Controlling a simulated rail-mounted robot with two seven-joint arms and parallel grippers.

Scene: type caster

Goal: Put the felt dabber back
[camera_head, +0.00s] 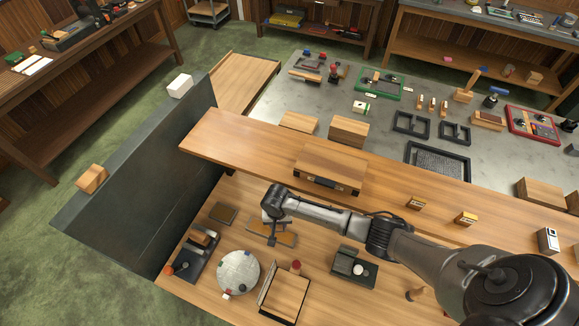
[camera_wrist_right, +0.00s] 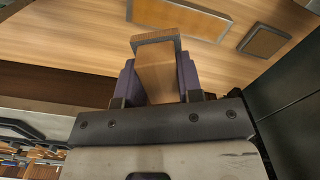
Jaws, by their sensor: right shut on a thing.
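My right gripper (camera_head: 273,218) is over the left part of the near wooden bench, in front of the raised shelf. In the right wrist view it (camera_wrist_right: 157,85) is shut, with purple pads on both sides of a wooden block with a grey band at its far end. This block (camera_wrist_right: 157,76) looks like the felt dabber. It is held above the bench, apart from the grey-edged wooden tray (camera_wrist_right: 180,15) beyond it. In the head view the held block is mostly hidden by the gripper. My left gripper is not in view.
A brown pad (camera_head: 222,213), a dark rack (camera_head: 195,256), a round grey plate (camera_head: 238,272), an open-topped wooden box (camera_head: 284,297) and a dark case (camera_head: 353,268) stand on the bench. The raised shelf (camera_head: 236,146) runs behind; a dark panel (camera_head: 140,190) stands left.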

